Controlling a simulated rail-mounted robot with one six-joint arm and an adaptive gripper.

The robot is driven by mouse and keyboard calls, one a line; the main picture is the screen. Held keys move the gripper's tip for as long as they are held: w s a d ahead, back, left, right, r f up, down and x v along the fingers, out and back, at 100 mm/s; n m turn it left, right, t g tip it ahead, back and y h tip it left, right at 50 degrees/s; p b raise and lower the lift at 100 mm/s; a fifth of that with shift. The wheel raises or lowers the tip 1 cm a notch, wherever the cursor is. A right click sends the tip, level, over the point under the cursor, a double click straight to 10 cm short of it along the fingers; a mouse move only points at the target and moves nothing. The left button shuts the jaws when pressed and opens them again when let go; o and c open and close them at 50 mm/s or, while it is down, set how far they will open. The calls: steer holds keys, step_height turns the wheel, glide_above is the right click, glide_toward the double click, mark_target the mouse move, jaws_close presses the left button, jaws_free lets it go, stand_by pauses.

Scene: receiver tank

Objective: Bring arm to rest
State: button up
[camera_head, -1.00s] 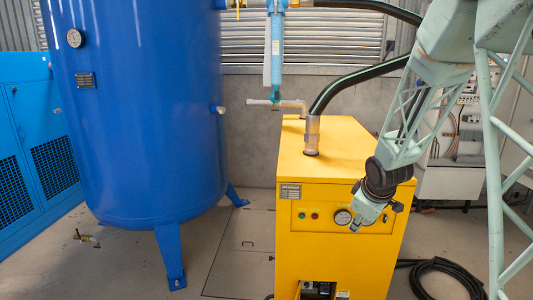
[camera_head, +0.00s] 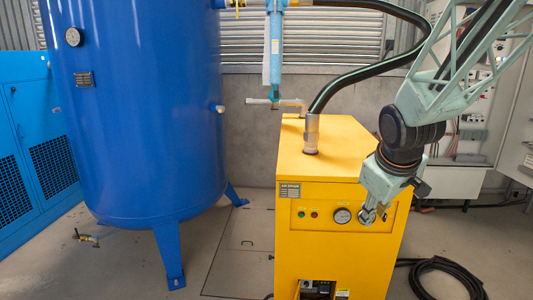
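My arm (camera_head: 463,62) reaches in from the upper right and bends down at its dark wrist joint. My gripper (camera_head: 369,213) hangs at the arm's end, pointing down, in front of the upper right part of the yellow air dryer (camera_head: 335,240). Its fingers are small and dark against the yellow panel, and I cannot tell whether they are open or shut. I see no object held in it. Whether the gripper touches the panel cannot be told from this view.
A large blue tank (camera_head: 140,120) stands at the left, beside a light blue cabinet (camera_head: 35,130). A black hose (camera_head: 365,72) rises from the dryer's top pipe. A blue filter (camera_head: 274,50) hangs behind. A coiled black hose (camera_head: 440,265) lies on the floor right of the dryer.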

steer(key=s+a+r+m, duration=0.2)
steer(key=s, duration=1)
steer(key=s+a+r+m+g+y+b, duration=0.1)
steer(key=s+a+r+m, duration=0.1)
steer(key=s, duration=1.1)
steer(key=s+a+r+m, duration=0.2)
steer(key=s+a+r, duration=0.1)
steer(key=s, duration=1)
steer(key=shift+a+r+g, duration=0.3)
steer(key=shift+a+r, duration=0.05)
steer(key=shift+a, duration=0.35)
steer(key=shift+a, duration=0.1)
